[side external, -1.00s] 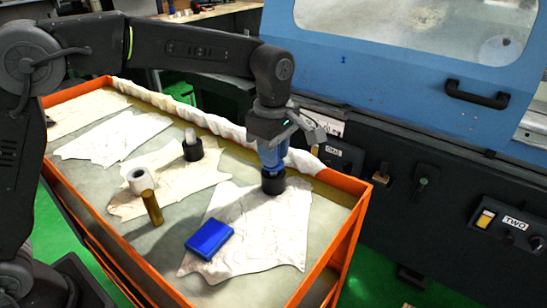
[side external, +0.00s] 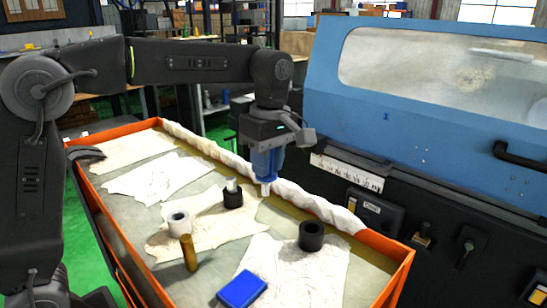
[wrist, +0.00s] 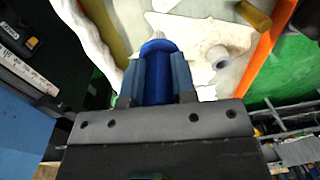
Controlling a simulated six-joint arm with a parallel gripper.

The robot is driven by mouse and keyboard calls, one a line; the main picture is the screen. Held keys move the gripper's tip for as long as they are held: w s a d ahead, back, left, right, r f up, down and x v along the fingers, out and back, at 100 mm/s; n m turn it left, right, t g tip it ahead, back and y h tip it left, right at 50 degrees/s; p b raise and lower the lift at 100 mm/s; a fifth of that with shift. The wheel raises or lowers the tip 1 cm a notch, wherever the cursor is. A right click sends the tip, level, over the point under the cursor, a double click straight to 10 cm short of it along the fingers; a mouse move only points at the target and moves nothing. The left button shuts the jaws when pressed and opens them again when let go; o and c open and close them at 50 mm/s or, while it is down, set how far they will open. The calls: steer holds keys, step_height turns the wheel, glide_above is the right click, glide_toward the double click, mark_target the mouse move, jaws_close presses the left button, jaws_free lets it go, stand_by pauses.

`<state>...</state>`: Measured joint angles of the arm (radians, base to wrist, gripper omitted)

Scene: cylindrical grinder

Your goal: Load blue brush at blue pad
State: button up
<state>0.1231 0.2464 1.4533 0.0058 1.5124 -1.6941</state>
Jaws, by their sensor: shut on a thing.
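My gripper (side external: 266,164) is shut on the blue brush and holds it upright above the orange-rimmed tray. The brush's pale tip (side external: 265,188) points down below the jaws. In the wrist view the blue brush (wrist: 158,75) shows as a blue cylinder between the two fingers, its pale end away from the gripper. The blue pad (side external: 241,290) is a flat blue block at the tray's near side, on a pale cloth. My gripper is well above the pad, farther back in the tray. The black cup (side external: 311,236) on the same cloth shows a dark opening.
Another black holder (side external: 232,197) with a pale-topped piece stands below and left of my gripper. The orange rim (side external: 405,270) borders the tray; the blue grinder (side external: 390,118) stands behind.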

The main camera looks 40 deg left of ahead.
steer(key=s+d+f+g+y, duration=0.2)
steer(key=s+d+g, duration=0.1)
steer(key=s+d, duration=0.7)
steer(key=shift+w+x, duration=0.15)
steer(key=shift+x, duration=1.5)
steer(key=shift+w+x, duration=0.15)
steer(key=shift+x, duration=1.55)
steer(key=shift+f, duration=0.8)
steer(key=shift+r, duration=0.1)
step_height(320, 180, up, 7)
steer(key=w+a+m+t, duration=0.3)
steer(key=w+a+m, duration=0.3)
steer(key=a+m, duration=0.3)
steer(key=w+a+m+t+y, duration=0.1)
steer(key=w+a+m+t, duration=0.1)
steer(key=w+a+m, duration=0.5)
steer(key=a+m, duration=0.1)
steer(key=a, duration=0.1)
steer(key=shift+a+r+m+t, duration=0.3)
steer(key=shift+r+m+t, duration=0.1)
